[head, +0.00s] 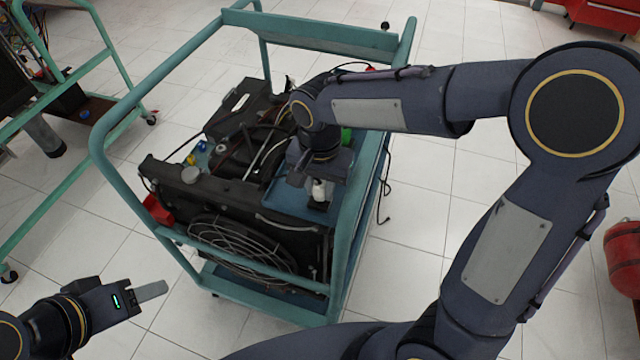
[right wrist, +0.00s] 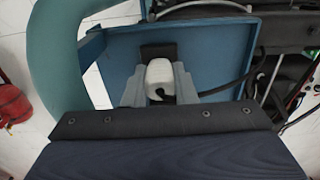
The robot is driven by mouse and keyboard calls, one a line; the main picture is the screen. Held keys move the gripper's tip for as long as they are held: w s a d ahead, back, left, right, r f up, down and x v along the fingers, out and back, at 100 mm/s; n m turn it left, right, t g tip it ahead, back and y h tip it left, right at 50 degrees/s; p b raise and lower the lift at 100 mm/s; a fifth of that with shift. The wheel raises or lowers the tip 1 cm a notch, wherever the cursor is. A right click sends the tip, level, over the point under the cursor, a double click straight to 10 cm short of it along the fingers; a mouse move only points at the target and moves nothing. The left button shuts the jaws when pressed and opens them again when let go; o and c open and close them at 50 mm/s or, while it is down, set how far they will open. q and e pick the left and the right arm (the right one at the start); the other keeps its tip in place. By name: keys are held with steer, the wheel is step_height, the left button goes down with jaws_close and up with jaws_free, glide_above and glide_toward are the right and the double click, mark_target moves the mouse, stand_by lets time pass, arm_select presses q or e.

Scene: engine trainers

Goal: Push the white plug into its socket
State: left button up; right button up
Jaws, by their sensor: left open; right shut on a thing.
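The white plug (head: 319,188) is at the right side of the engine trainer, under my right wrist. My right gripper (head: 312,180) is shut on it. In the right wrist view the white plug (right wrist: 160,75) sits between the two grey fingers. A dark block (right wrist: 158,50), which looks like the socket, is right behind the plug there; I cannot tell whether they touch or how deep the plug sits. In the head view a dark block (head: 319,205) shows just below the plug. My left gripper (head: 128,292) is open and empty, away from the trainer at the lower left.
The engine trainer has a teal tube frame (head: 108,178) with upright posts around the engine (head: 235,140). A blue panel (right wrist: 118,60) lies around the plug. A cable (right wrist: 228,80) runs right of it. Another teal stand is at the left; red equipment (head: 625,255) is at the right.

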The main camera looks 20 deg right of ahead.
steer(key=shift+f+b, duration=0.3)
steer(key=shift+f, duration=0.2)
steer(key=o, duration=1.1)
steer(key=shift+r, duration=0.15)
step_height(320, 180, up, 8)
steer(key=shift+f, duration=0.15)
steer(key=shift+s+f, duration=0.1)
